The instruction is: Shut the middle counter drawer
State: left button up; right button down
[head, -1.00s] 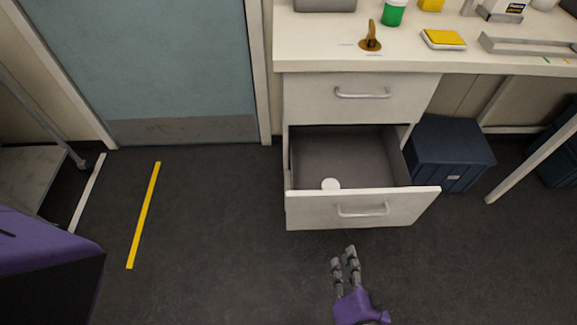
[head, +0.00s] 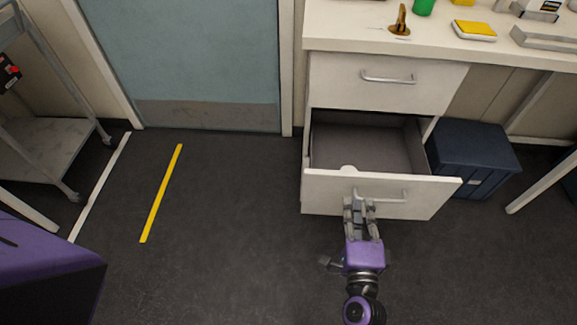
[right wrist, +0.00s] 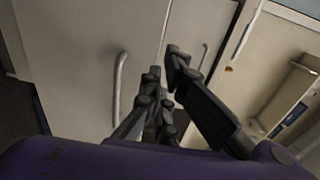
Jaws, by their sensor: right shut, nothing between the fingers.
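The middle counter drawer (head: 325,188) is pulled open, its pale front panel standing out from the counter and its grey inside showing. A small white round item (head: 347,168) lies inside, partly hidden by the front panel. The drawer's bar handle (head: 388,195) is on the front. My right gripper (head: 359,197) is shut and empty, its fingertips overlapping the drawer front by the handle's left end; I cannot tell whether they touch. In the right wrist view the fingers (right wrist: 162,68) point toward pale fronts with bar handles. My left gripper is not in view.
The closed top drawer (head: 335,82) sits above, under the white countertop (head: 340,36). A dark blue bin (head: 470,150) stands right of the drawers. A wheeled cart (head: 60,150) is at far left. The floor around the yellow stripe (head: 161,193) is clear.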

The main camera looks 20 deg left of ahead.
aim_at(355, 176)
jog(key=x, duration=0.6)
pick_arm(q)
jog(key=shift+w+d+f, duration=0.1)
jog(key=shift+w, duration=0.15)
pick_arm(e)
jog(key=shift+w, duration=0.1)
jog(key=shift+w, duration=0.1)
